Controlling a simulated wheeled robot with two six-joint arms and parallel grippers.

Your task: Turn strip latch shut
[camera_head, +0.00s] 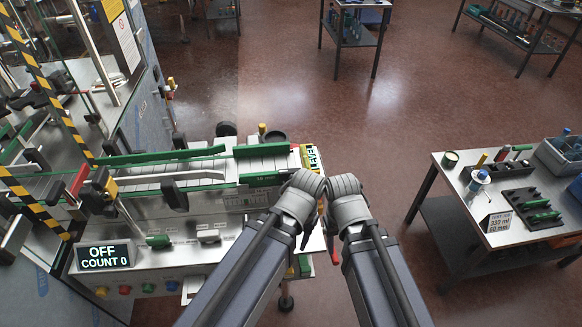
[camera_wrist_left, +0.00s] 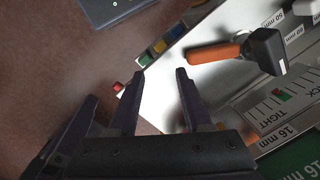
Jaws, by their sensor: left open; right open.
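In the left wrist view, a lever with an orange grip (camera_wrist_left: 214,52) and a black head (camera_wrist_left: 268,50) lies over a pale panel. I cannot be sure that it is the strip latch. My left gripper (camera_wrist_left: 161,75) is open and empty, its fingertips short of the orange grip and apart from it. In the head view, my two arms come in from below and meet at the right end of the machine bench (camera_head: 240,235). My right gripper (camera_head: 329,245) shows only as small dark parts below the wrist joints, and my arms hide much of it.
The bench carries a green-edged guide rail (camera_head: 265,150) and a display (camera_head: 103,256) reading OFF, COUNT 0. A side table (camera_head: 450,190) with tools stands right. The floor between is clear.

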